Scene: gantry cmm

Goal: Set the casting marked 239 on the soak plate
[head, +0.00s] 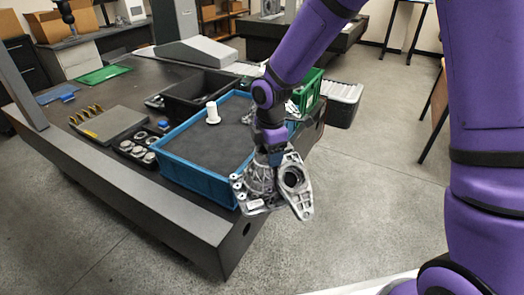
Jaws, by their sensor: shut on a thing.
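A grey metal casting (292,180) with a large round bore and several lugs hangs from my gripper (272,157). The gripper is shut on its upper part, and the fingertips are partly hidden against the metal. The casting is in front of the near right corner of the blue tray and overlaps that corner in the picture. A small pale label shows low on the casting, but its number is too small to read. No surface is legibly marked as the soak plate, so I cannot tell which one it is.
The blue tray (184,179) has a dark bed with a white cylinder (212,112) on it. Left are a tray of round parts (138,145) and a grey case (112,125) with yellow pieces. Behind are a black bin (200,90), a green bin (309,90) and a green sheet (104,74).

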